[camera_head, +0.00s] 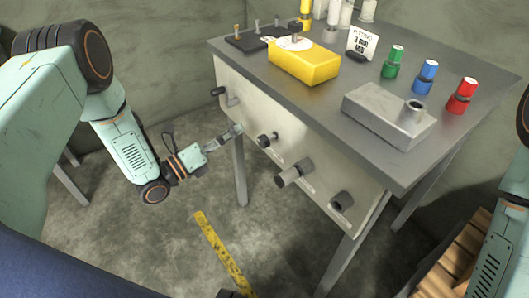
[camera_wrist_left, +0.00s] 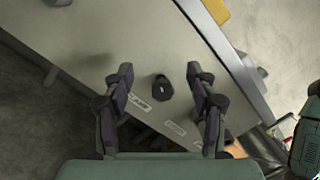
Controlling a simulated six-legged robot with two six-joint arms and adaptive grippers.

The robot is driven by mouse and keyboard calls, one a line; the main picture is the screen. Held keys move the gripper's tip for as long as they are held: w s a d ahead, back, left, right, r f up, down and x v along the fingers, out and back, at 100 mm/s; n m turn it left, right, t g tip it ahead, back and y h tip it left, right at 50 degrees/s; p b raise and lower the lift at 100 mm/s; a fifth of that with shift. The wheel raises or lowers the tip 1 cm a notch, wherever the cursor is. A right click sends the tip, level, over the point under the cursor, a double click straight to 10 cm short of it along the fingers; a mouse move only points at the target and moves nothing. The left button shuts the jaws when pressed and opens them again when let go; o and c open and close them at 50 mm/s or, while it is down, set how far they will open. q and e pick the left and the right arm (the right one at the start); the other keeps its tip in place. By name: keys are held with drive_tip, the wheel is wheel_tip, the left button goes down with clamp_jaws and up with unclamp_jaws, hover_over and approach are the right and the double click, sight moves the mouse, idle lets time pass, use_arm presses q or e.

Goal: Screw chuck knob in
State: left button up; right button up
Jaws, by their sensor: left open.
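Several dark knobs stick out of the pale front panel (camera_head: 300,165) of a workbench. They include a small dark knob (camera_head: 266,139), a larger grey cylinder (camera_head: 292,174) and another knob (camera_head: 341,201). I cannot tell for sure which is the chuck knob. My left gripper (camera_head: 234,130) is at the panel, to the left of the small dark knob. In the left wrist view, its fingers are apart and empty, with a dark round knob (camera_wrist_left: 162,89) between them in the picture, seemingly beyond the tips. My right gripper is out of view.
On the bench top (camera_head: 334,106) stand a yellow block (camera_head: 303,65), a grey block (camera_head: 388,113), and green (camera_head: 393,62), blue (camera_head: 425,77) and red (camera_head: 461,96) containers. A wooden pallet (camera_head: 455,258) lies at lower right. The floor left of the bench is clear around a yellow strip (camera_head: 222,250).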

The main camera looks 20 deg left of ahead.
sight(261, 144)
use_arm(q)
drive_tip(key=d+f+n+b, duration=0.1)
drive_tip(key=d+n+b, duration=0.1)
drive_tip(key=n, duration=1)
drive_tip(key=w+d+f+n+g+b, duration=0.1)
drive_tip(key=d+n+b, duration=0.1)
drive_tip(key=n, duration=0.9)
drive_tip(key=d+f+n+b, duration=0.1)
drive_tip(key=d+n+b, duration=0.1)
drive_tip(key=n, duration=1)
drive_tip(key=shift+w+d+n+g+y+b, duration=0.3)
drive_tip(key=shift+w+d+b, duration=0.1)
drive_tip(key=shift+d, duration=0.15)
drive_tip(key=shift+x, duration=0.95)
drive_tip(key=shift+a, duration=0.1)
drive_tip(key=shift+c, duration=0.5)
drive_tip(key=c, duration=1.1)
